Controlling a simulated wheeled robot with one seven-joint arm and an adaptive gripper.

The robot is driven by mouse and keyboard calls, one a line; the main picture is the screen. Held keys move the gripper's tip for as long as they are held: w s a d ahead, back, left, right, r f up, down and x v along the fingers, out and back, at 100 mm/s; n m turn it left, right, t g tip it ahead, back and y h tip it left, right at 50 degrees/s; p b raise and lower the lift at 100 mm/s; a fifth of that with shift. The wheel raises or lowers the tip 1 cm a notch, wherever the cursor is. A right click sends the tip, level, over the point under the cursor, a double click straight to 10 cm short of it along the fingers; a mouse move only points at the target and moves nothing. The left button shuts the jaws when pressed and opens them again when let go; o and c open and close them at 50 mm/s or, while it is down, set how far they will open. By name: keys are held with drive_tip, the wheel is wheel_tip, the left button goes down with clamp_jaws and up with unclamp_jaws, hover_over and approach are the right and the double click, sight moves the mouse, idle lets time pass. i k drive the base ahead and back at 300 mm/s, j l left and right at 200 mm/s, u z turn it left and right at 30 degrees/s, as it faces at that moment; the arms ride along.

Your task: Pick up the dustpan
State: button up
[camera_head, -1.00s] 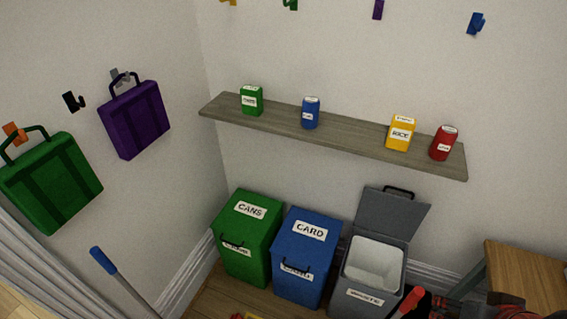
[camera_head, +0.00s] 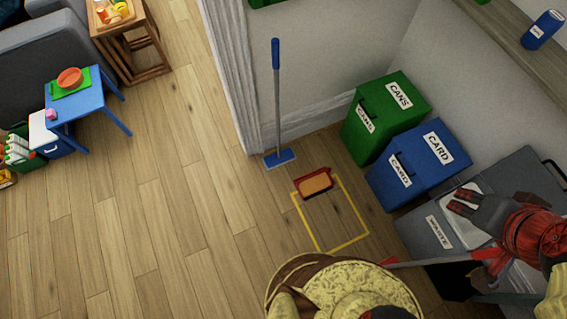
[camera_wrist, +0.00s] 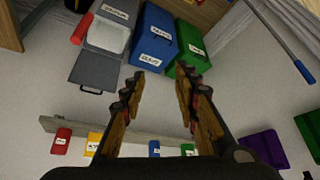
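A small red-rimmed, orange-faced thing (camera_head: 314,185), which looks like the dustpan, lies on the wood floor in the head view. It sits at the top edge of a yellow outlined square (camera_head: 341,241). My gripper (camera_head: 461,202) is to its right, raised in front of the grey bin. In the wrist view my gripper (camera_wrist: 161,77) has its two fingers wide apart with nothing between them. The dustpan is not clearly seen in the wrist view.
A blue mop or broom (camera_head: 277,110) leans upright by the wall corner. Green (camera_head: 375,140), blue (camera_head: 435,175) and grey (camera_head: 432,232) bins line the wall. A red-ended handle (camera_head: 388,262) is near the grey bin. Open floor (camera_head: 180,210) spreads left; a blue table (camera_head: 82,100) stands beyond.

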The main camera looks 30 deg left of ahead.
sight(319, 182)
drive_tip(key=u, duration=1.05)
drive_tip(key=z, duration=1.95)
drive_tip(key=u, duration=1.95)
drive_tip(key=i+j+z, duration=0.2)
drive_tip(key=j, duration=0.2)
drive_tip(key=i, duration=0.05)
